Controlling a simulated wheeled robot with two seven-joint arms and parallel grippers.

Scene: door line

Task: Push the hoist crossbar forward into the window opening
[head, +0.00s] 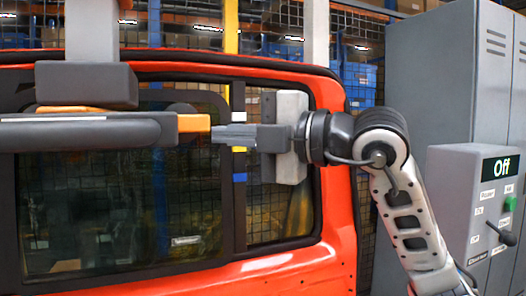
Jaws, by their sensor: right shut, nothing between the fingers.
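The hoist crossbar (80,132) is a dark, thick horizontal bar coming in from the left edge, with an orange end (194,123). It lies across the upper part of the window opening (125,215) in a red door (290,272). My right gripper (216,134) is shut and empty, pointing left, with its fingertips at the crossbar's orange end. I cannot tell whether they touch. My right wrist hides part of a light grey upright block (291,105) at the right part of the window. My left gripper is not in view.
A grey hoist post (92,30) with a dark block (86,84) hangs above the crossbar. At the right stand a control box (465,190) reading "Off", with a lever and green button, and a grey cabinet (430,75). Mesh fencing and shelves are behind.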

